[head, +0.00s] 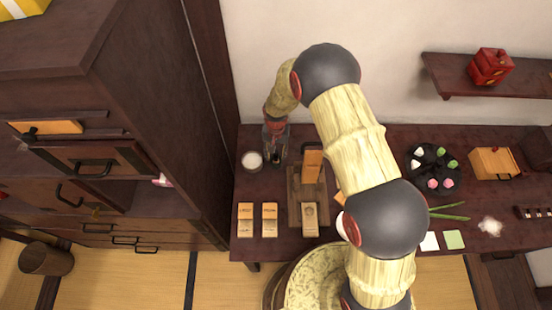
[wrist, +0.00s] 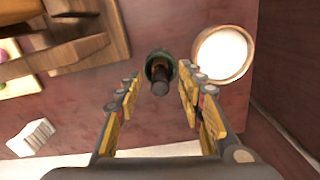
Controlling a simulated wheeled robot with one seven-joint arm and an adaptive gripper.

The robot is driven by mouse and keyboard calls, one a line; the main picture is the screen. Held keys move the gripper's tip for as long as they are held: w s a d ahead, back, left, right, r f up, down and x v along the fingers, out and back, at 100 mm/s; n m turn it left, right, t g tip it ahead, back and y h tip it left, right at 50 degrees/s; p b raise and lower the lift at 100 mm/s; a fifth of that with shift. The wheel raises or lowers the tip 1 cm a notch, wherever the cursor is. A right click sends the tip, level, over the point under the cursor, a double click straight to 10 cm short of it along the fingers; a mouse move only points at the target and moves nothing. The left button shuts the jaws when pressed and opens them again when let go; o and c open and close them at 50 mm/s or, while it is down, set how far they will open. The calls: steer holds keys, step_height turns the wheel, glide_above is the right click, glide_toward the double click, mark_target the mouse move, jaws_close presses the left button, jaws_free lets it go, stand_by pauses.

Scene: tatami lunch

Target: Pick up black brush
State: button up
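A dark, round-topped upright object, which looks like the black brush (wrist: 160,68), stands on the table in the wrist view. My gripper (wrist: 159,84) points down over it, with its fingers spread to either side and the object between the fingertips. A gap shows between it and each finger, and I cannot tell how far below the tips it is. In the head view my gripper (head: 275,142) is above the back left of the table, and the brush is mostly hidden by it.
A white-filled cup (wrist: 222,54) stands close to the right finger; it also shows in the head view (head: 252,161). A wooden stand (head: 293,207) is at the right, with labelled blocks (head: 245,220) in front. A tall dark cabinet (head: 150,120) rises at the left.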

steer(key=shift+f, duration=0.4)
steer(key=shift+c, duration=0.9)
steer(key=c, duration=0.7)
jaws_close()
